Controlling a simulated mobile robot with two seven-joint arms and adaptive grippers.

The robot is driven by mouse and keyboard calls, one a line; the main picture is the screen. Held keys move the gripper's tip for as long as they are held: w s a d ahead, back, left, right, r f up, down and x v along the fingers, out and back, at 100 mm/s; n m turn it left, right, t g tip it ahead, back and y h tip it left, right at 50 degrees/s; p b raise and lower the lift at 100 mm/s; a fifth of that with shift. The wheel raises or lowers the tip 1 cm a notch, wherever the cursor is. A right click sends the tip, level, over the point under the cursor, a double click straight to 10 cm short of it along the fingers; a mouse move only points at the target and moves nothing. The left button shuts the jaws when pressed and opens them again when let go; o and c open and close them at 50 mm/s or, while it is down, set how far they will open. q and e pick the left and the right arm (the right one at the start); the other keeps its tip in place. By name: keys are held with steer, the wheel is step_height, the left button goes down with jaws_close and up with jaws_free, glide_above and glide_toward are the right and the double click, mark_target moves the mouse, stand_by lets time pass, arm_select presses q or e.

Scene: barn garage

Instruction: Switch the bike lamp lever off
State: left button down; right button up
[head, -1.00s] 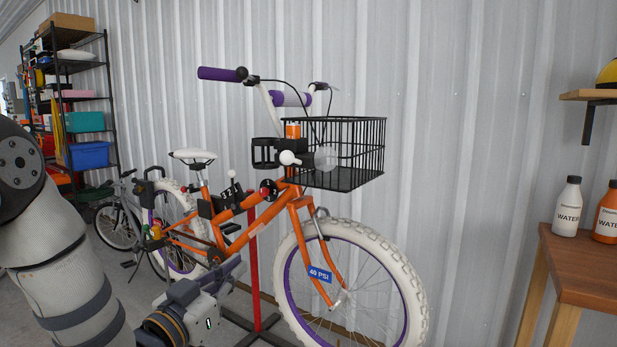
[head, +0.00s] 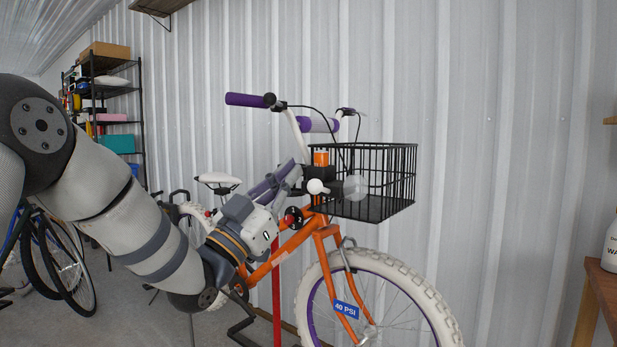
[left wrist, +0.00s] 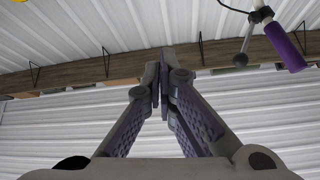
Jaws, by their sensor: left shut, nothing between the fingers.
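The bike lamp is a black box (head: 321,172) with a clear round lens (head: 355,188) at the front of the orange bike (head: 285,250). A white round-ended lever (head: 315,187) shows on its near side, in front of the black box. My left gripper (head: 297,170) is raised beside the bike's head tube, its fingers pointing up and right, just left of the lamp and lever. In the left wrist view the fingers (left wrist: 162,80) are together with nothing between them. Whether the fingertips touch the lamp is unclear. The lamp does not show in the left wrist view. My right gripper is not in view.
A black wire basket (head: 385,180) sits just right of the lamp. The handlebar with a purple grip (head: 246,99) rises above; the purple grip also shows in the left wrist view (left wrist: 285,46). A wooden table (head: 598,290) stands at the right edge.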

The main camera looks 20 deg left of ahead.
mark_target(320, 190)
arm_select(q)
steer(key=w, duration=0.1)
steer(key=w+d, duration=0.1)
steer(key=w, duration=0.3)
steer(key=shift+w+d+f+b, duration=0.25)
steer(key=shift+d+b, duration=0.05)
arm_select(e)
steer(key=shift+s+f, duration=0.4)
arm_select(q)
steer(key=shift+f, duration=0.1)
steer(key=shift+s+f+t+b, duration=0.1)
steer(key=shift+f+t+b, duration=0.25)
steer(key=shift+t, duration=0.05)
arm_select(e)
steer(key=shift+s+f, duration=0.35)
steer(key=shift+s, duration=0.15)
arm_select(q)
steer(key=shift+f+t+h, duration=0.15)
steer(key=shift+t+h, duration=0.15)
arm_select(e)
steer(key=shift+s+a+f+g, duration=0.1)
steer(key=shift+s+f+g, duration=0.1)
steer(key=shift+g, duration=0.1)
